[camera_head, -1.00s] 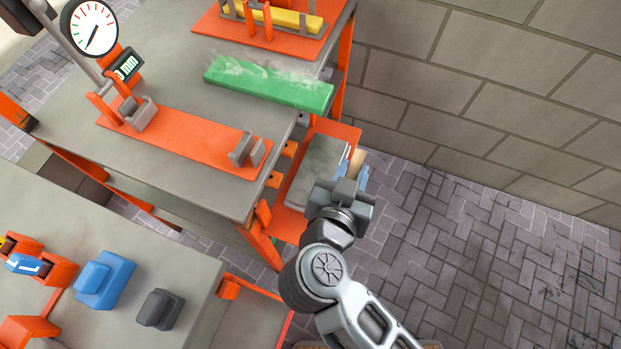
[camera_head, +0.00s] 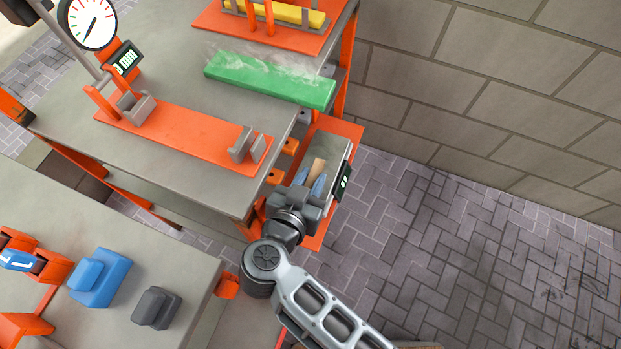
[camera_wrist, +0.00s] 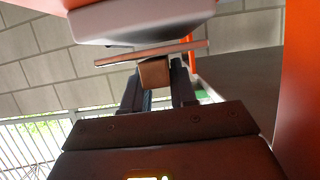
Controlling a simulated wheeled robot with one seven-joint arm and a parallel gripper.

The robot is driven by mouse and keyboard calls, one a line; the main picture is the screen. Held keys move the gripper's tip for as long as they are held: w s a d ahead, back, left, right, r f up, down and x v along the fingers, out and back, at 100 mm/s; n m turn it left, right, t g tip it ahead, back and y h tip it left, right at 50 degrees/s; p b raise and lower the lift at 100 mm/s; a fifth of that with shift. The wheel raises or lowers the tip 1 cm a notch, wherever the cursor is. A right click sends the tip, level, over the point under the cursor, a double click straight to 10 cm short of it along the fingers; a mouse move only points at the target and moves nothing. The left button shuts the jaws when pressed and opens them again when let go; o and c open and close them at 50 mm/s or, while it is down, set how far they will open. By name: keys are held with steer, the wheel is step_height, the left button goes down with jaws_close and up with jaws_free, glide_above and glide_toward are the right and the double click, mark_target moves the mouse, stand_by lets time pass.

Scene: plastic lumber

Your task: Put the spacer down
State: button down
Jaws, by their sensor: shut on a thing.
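The spacer, a small tan block (camera_head: 318,167), is between the two blue-tipped fingers of my gripper (camera_head: 310,182). In the wrist view the spacer (camera_wrist: 155,73) shows as a brown block end between the dark fingers (camera_wrist: 158,88). My gripper is shut on it. In the head view the gripper overlaps a grey-topped unit (camera_head: 328,148) on an orange side shelf (camera_head: 346,130). Whether the spacer touches the grey top cannot be told. In the wrist view a thin brown plate (camera_wrist: 150,53) lies just beyond the spacer's end.
A small dark display (camera_head: 344,181) stands on the unit's right edge. The grey table (camera_head: 190,85) to the left carries a green beam (camera_head: 270,80) and an orange fixture (camera_head: 185,137). A second table (camera_head: 190,270) with blue and grey blocks is at lower left. Paved floor lies right.

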steer(key=c, duration=0.9)
jaws_free()
steer(key=shift+f, duration=0.1)
steer(key=v, duration=1.2)
steer(key=shift+d, duration=0.1)
